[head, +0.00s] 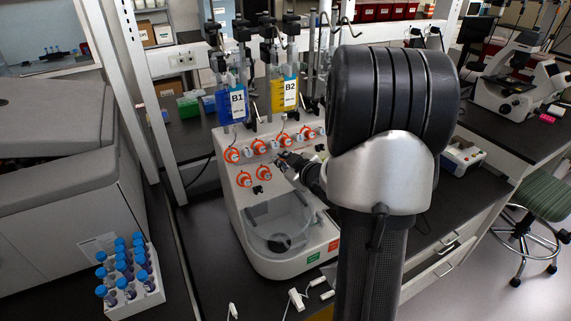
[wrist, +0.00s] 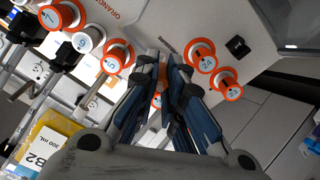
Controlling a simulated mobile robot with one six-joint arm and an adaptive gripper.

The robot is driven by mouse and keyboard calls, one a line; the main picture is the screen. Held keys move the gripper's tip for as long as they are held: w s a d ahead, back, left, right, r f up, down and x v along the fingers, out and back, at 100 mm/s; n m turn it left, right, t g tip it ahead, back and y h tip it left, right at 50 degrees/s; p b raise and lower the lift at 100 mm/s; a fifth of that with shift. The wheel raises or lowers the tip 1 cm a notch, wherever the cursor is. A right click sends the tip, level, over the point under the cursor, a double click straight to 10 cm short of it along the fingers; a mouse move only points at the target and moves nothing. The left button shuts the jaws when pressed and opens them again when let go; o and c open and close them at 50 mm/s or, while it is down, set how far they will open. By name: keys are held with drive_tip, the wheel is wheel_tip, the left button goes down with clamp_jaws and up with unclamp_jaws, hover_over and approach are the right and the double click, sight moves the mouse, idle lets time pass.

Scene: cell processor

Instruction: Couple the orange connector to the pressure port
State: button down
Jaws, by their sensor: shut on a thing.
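My gripper (head: 284,164) is at the front panel of the white cell processor (head: 236,205) in the head view. In the wrist view its blue-grey fingers (wrist: 162,66) point at the panel, with a narrow strip of the orange connector (wrist: 162,72) showing between the tips. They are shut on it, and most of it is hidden. The pressure port cannot be told for sure; a small black fitting (wrist: 238,47) shows on the panel to the right of the fingers. Whether the connector touches any port is hidden.
Several orange-ringed numbered valves (wrist: 204,58) surround the fingers closely. Blue bag B1 (head: 231,103) and yellow bag B2 (head: 284,95) hang above the processor. A rack of blue-capped tubes (head: 143,296) stands at the lower left.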

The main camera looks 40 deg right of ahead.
drive_tip(key=shift+w+d+f, duration=0.1)
drive_tip(key=shift+w+f, duration=0.1)
drive_tip(key=shift+w, duration=0.3)
drive_tip(key=shift+w+f, duration=0.1)
drive_tip(key=shift+w, duration=0.05)
drive_tip(key=shift+w+d+f+b, duration=0.15)
drive_tip(key=shift+w+b, duration=0.25)
drive_tip(key=shift+w, duration=0.05)
drive_tip(key=shift+w, duration=0.25)
idle(0.6)
drive_tip(key=c, duration=1.6)
unclamp_jaws()
drive_tip(key=shift+w+d, duration=0.1)
drive_tip(key=shift+c, duration=0.2)
drive_tip(key=v, duration=1.2)
